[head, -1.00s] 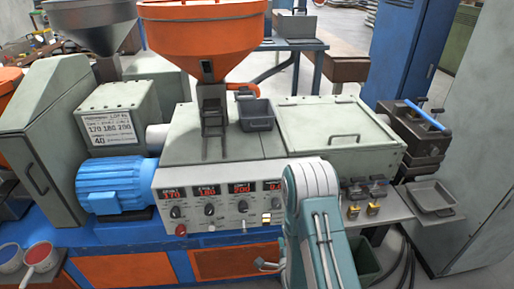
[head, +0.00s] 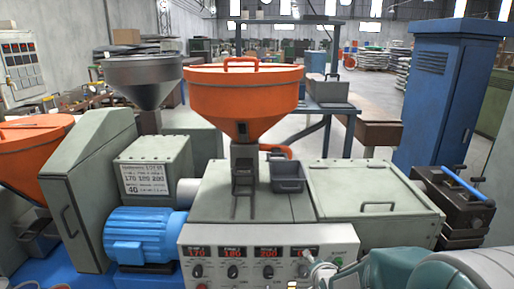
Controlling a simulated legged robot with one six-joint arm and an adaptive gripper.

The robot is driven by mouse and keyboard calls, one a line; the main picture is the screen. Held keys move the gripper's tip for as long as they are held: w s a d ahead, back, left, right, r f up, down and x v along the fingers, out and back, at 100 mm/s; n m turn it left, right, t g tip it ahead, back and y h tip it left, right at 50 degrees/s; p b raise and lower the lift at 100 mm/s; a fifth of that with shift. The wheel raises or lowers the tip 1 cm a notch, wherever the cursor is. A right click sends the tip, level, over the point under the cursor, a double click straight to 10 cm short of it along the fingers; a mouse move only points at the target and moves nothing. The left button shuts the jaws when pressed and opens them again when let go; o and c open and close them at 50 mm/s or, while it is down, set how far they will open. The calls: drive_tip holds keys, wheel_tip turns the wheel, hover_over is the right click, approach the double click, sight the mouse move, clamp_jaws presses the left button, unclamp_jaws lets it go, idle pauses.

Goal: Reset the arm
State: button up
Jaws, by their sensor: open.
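My arm (head: 440,272) shows at the bottom right in the head view, as rounded grey and teal links in front of the machine. At its left end, a small pale part that looks like my gripper (head: 322,272) is in front of the right end of the control panel (head: 215,262). It is open, and I see nothing held in it. Its lower part is cut off by the bottom edge of the picture.
The machine carries an orange hopper (head: 243,98), a dark small bin (head: 288,177), a grey-green lidded box (head: 375,200) and a blue motor (head: 142,236). A blue cabinet (head: 447,105) stands at the back right. The air above the lidded box is clear.

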drive_tip(key=s+r+n+g, duration=0.3)
drive_tip(key=s+r, duration=0.3)
drive_tip(key=s, duration=0.6)
drive_tip(key=s+r+n+g, duration=0.3)
drive_tip(key=s+r+n, duration=0.2)
drive_tip(key=s, duration=0.8)
drive_tip(key=shift+s+r+n, duration=0.2)
drive_tip(key=shift+r+n, duration=0.2)
drive_tip(key=shift+n, duration=0.4)
